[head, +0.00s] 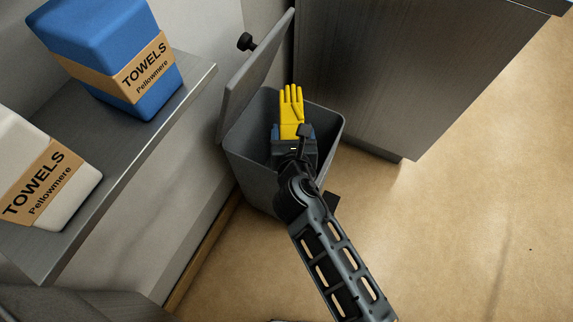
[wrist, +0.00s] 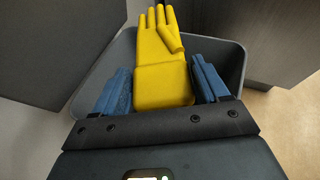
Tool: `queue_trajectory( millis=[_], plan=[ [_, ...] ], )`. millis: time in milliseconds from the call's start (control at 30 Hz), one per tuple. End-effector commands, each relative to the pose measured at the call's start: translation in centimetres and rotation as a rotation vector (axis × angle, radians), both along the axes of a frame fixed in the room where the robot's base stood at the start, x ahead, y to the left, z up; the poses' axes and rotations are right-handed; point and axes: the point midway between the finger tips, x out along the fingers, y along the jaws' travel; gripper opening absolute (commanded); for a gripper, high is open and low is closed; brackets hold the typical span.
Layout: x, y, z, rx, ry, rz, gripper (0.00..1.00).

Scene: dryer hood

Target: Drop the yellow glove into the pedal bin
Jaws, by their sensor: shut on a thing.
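The yellow glove (head: 291,110) is held in my gripper (head: 292,133), fingers pointing away from it. In the wrist view the glove (wrist: 162,75) has its cuff between the two blue fingers of my gripper (wrist: 163,88). The grey pedal bin (head: 328,122) stands on the floor with its lid (head: 252,75) raised and leaning back at the left. My gripper and the glove are over the bin's opening. The bin's rim (wrist: 98,76) shows around the glove in the wrist view. How far the glove is above the rim is hard to tell. The bin's bottom is mostly hidden.
A metal cabinet (head: 400,70) stands close behind and right of the bin. At the left, a metal shelf (head: 140,125) holds blue towels (head: 105,45) and white towels (head: 40,180). A dark knob (head: 245,41) is by the lid. The tan floor (head: 460,220) is clear at the right.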

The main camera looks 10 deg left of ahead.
Motion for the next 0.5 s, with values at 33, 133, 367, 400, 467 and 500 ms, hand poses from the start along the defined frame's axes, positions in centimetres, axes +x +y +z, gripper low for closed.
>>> queue_trajectory(
  millis=[33, 133, 367, 400, 467, 500],
  plan=[
    [0.0, 0.0, -0.6, 0.000, 0.000, 0.000, 0.44],
    [0.0, 0.0, -1.4, 0.000, 0.000, -0.001, 0.44],
    [0.0, 0.0, -3.8, 0.000, -0.001, 0.000, 0.44],
    [0.0, 0.0, -4.2, 0.000, -0.001, 0.000, 0.44],
    [0.0, 0.0, -4.8, 0.000, -0.001, 0.000, 0.44],
    [0.0, 0.0, -5.1, 0.000, -0.001, 0.000, 0.44]
  ],
)
